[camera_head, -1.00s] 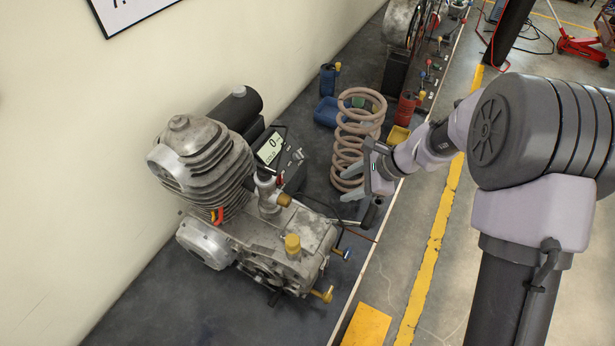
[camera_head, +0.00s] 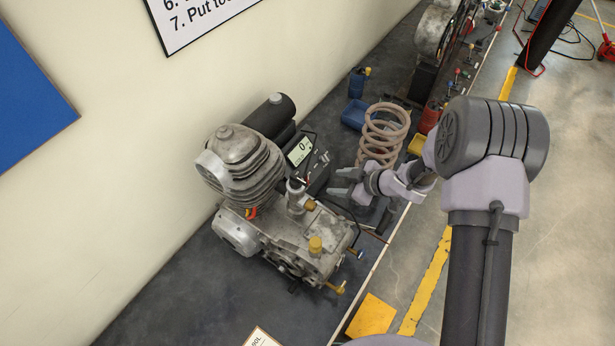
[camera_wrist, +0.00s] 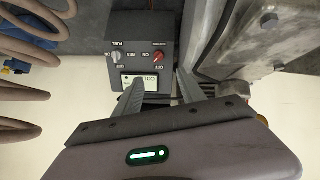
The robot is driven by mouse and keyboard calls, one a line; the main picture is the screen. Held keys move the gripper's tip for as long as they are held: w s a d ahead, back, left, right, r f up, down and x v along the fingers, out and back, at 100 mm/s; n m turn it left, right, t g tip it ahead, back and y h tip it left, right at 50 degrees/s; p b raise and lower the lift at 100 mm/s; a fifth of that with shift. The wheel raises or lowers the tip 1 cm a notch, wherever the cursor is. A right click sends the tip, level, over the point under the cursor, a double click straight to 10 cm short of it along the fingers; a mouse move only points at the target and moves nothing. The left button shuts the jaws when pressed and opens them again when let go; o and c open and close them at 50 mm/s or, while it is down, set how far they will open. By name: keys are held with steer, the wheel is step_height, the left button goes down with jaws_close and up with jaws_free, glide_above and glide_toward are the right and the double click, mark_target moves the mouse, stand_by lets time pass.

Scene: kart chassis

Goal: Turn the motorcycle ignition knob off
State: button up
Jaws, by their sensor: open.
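The dark control box (camera_wrist: 142,28) shows upside down in the wrist view, with printed labels. Its red-marked ignition knob (camera_wrist: 158,57) sits on the right, with ON and OFF printed around it. A pale fuel knob (camera_wrist: 117,57) is on the left. I cannot tell surely which label the red knob points at. My gripper (camera_wrist: 158,84) is open and empty, its fingers spread in front of the box's display (camera_wrist: 136,80), apart from the knob. In the head view, my gripper (camera_head: 338,182) is right of the box (camera_head: 318,166), beside the engine.
The grey engine (camera_head: 260,205) stands close to the left of the box on the dark bench (camera_head: 170,280). A large coil spring (camera_head: 383,135) stands just behind my gripper. Bins and a red can (camera_head: 431,117) are farther back. The bench's front left is mostly clear.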

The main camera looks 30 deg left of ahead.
mark_target(308, 181)
steer(key=x, duration=0.8)
steer(key=b+x, duration=0.1)
steer(key=x, duration=0.6)
steer(key=shift+w+a+f, duration=0.25)
steer(key=shift+w+a, duration=0.05)
steer(key=shift+c, duration=0.2)
steer(key=shift+f+b, duration=0.1)
steer(key=shift+b, duration=0.2)
jaws_close()
